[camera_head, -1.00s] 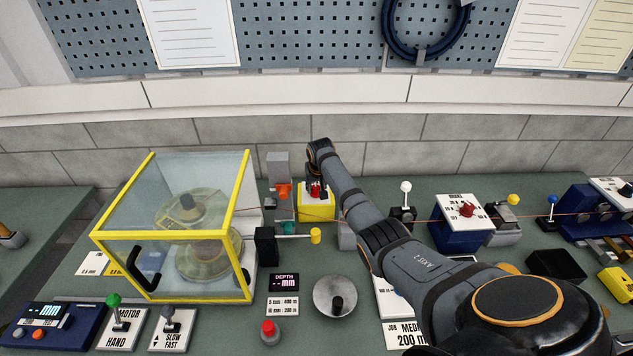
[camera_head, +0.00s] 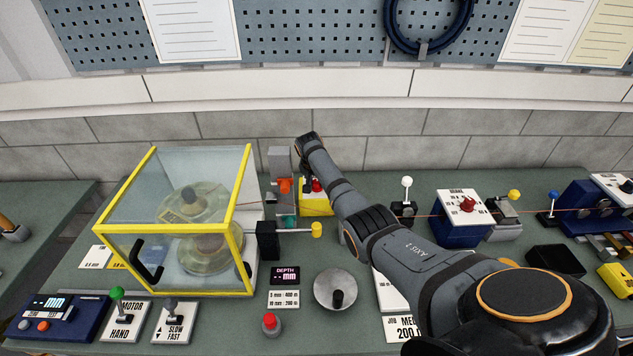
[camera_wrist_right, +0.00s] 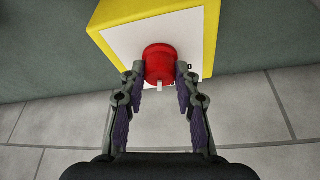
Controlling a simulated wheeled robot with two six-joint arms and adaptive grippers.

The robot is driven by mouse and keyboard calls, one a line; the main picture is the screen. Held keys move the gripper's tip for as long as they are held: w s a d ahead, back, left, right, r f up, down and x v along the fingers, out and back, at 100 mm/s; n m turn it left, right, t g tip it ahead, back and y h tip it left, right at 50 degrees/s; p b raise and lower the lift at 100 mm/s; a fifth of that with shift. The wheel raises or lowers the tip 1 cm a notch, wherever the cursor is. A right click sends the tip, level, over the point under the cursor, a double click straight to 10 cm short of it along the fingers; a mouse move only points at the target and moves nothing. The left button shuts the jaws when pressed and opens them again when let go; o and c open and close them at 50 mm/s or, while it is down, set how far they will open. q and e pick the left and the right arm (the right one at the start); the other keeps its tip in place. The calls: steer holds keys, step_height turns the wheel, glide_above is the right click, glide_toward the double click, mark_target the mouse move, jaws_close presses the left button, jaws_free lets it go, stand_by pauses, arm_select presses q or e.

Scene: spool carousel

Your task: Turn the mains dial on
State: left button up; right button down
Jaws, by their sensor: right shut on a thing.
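The mains dial is a red knob with a pale pointer (camera_wrist_right: 159,65). It sits on the white face of a yellow box (camera_wrist_right: 204,28), which stands at the back of the bench in the head view (camera_head: 316,206). My right gripper (camera_wrist_right: 160,80) is shut on the red knob, with one finger on each side of it in the wrist view. In the head view the red knob (camera_head: 316,186) shows beside my right arm, which partly hides the box. My left gripper is not in view.
A yellow-framed clear guard (camera_head: 193,232) covers a spool to the left. A yellow-tipped lever (camera_head: 316,230) stands just in front of the yellow box. A white-knobbed lever (camera_head: 407,182) and a blue unit (camera_head: 462,232) stand to the right. A grey wall is behind.

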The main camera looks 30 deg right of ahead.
steer(key=c, duration=1)
jaws_free()
steer(key=v, duration=1.2)
